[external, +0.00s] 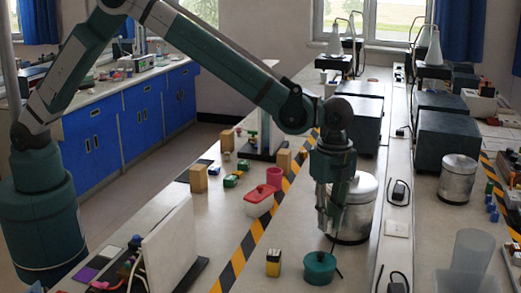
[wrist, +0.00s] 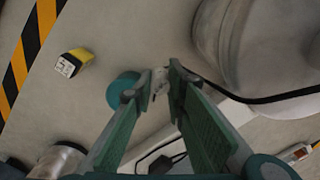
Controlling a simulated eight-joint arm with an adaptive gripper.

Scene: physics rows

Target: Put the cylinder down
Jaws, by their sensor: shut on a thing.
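My gripper (external: 328,226) points down over the light bench top, beside a large silver canister. In the wrist view, its green fingers (wrist: 162,82) converge on a small pale grey piece (wrist: 159,79), the cylinder. Only a little of it shows between the tips, and its full shape is hidden. In the external view the fingers hide it.
The silver canister (external: 357,212) stands close behind the gripper, with a black cable near it. A yellow-and-black block (external: 273,263) is left of the pot. Striped tape (external: 243,249) crosses the bench. A red-and-white box (external: 259,202) lies farther left. Bare bench shows between block and canister.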

